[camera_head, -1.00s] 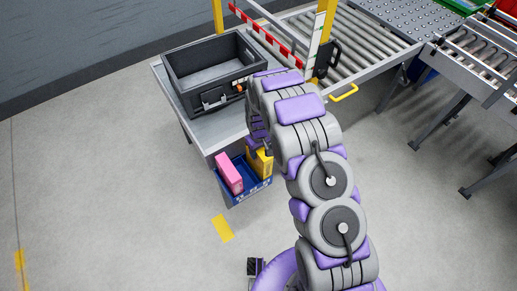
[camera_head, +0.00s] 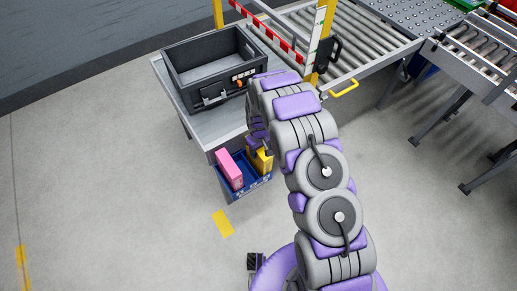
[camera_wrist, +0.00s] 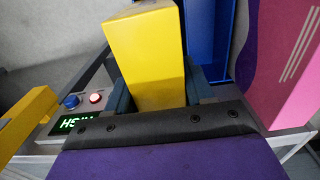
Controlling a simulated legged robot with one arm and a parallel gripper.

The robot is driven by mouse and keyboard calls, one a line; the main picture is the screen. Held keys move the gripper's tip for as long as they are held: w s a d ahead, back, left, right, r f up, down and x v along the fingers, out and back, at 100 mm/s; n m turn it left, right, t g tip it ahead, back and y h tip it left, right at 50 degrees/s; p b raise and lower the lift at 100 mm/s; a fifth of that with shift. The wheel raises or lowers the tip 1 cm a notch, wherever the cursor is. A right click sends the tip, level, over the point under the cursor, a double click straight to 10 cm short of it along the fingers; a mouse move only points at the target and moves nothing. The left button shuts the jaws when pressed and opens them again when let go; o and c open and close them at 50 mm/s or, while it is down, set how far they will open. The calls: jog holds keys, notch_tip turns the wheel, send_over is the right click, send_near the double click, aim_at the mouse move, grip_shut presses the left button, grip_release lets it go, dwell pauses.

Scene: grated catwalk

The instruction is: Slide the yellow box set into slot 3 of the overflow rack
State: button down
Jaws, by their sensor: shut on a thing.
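The yellow box set (camera_wrist: 146,50) stands between the fingers of my gripper (camera_wrist: 160,92), which is shut on it. In the head view the yellow box set (camera_head: 262,161) is partly hidden by my arm and sits at the right part of the blue overflow rack (camera_head: 236,196). A pink box (camera_head: 230,170) stands in the rack to its left. In the wrist view the rack's blue wall (camera_wrist: 206,32) is just beyond the yellow box, with the pink box (camera_wrist: 295,80) at the right. Slot numbers are too small to read, and the box's lower end is hidden.
A grey table (camera_head: 218,131) with a black crate (camera_head: 212,68) stands behind the rack. Roller conveyors (camera_head: 365,42) lie to the right. A panel (camera_wrist: 88,108) with two buttons and a green display is left of my gripper. Floor in front is clear.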

jog(key=shift+d, duration=0.1)
jog(key=shift+c, duration=1.9)
grip_release()
jog(key=o, duration=0.4)
jog(key=shift+r+p, duration=1.35)
jog(key=shift+r, duration=2.65)
